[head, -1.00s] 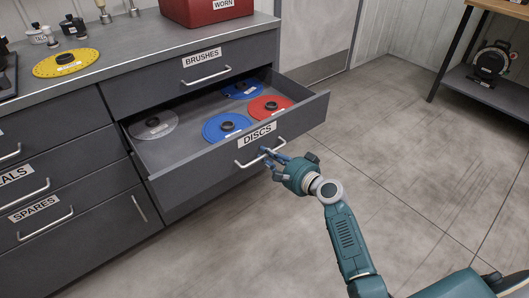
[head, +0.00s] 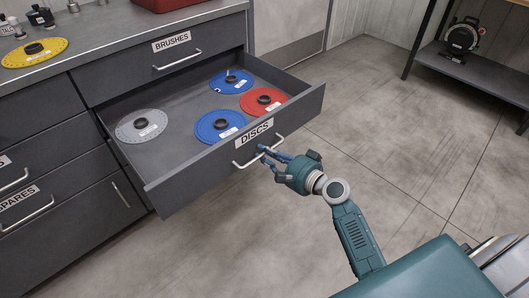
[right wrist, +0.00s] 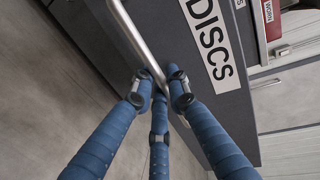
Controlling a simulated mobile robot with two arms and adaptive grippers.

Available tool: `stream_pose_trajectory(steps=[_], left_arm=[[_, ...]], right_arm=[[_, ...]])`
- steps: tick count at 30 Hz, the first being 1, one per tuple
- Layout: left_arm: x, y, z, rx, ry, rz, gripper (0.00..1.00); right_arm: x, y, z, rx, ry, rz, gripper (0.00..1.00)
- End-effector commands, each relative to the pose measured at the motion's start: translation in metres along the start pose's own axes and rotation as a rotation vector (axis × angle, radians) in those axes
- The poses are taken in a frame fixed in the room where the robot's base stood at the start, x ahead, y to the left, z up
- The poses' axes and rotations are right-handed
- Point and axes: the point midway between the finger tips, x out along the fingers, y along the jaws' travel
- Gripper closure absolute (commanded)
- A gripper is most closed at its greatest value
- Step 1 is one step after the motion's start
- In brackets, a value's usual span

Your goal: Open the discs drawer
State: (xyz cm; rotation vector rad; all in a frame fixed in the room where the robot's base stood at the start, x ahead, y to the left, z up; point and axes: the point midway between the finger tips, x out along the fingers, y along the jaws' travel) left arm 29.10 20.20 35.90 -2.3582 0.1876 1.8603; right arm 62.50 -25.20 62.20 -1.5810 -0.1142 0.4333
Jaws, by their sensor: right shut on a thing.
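The discs drawer (head: 190,180) stands pulled well out of the dark grey cabinet in the head view. Its front bears a DISCS label (head: 257,133) and a bar handle (head: 243,163). My right gripper (head: 268,155) is shut on the handle. In the right wrist view the blue fingers (right wrist: 160,85) close around the metal bar (right wrist: 132,35), beside the DISCS label (right wrist: 208,40). Inside the drawer lie a grey disc (head: 128,128), two blue discs (head: 207,130) (head: 224,87) and a red disc (head: 275,104). My left gripper is not in view.
The brushes drawer (head: 180,65) above is shut. A yellow disc (head: 15,60) and a red box (head: 165,3) are on the counter. A shelf (head: 480,70) holding a black device stands at the back right. The floor right of the drawer is clear.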

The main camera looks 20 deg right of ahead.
Motion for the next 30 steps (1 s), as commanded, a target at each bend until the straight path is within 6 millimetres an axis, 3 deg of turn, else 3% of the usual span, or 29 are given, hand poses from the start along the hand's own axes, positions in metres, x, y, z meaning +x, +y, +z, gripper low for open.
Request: stream_pose_trajectory(steps=[4, 5, 7, 19, 30], left_arm=[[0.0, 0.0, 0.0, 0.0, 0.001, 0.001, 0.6], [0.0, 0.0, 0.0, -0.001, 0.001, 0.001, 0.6], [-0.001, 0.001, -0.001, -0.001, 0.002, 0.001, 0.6], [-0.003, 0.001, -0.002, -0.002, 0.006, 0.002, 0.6], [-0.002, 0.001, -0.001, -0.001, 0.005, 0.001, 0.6]], right_arm=[[0.0, -0.001, 0.0, 0.0, 0.0, -0.002, 1.0], [0.0, -0.001, 0.0, 0.0, 0.0, -0.002, 0.83], [0.0, -0.001, 0.0, 0.0, 0.0, -0.002, 0.7], [-0.007, 0.0, 0.0, -0.001, 0.001, 0.0, 0.7], [-0.08, 0.001, 0.0, -0.002, 0.0, 0.003, 0.7]])
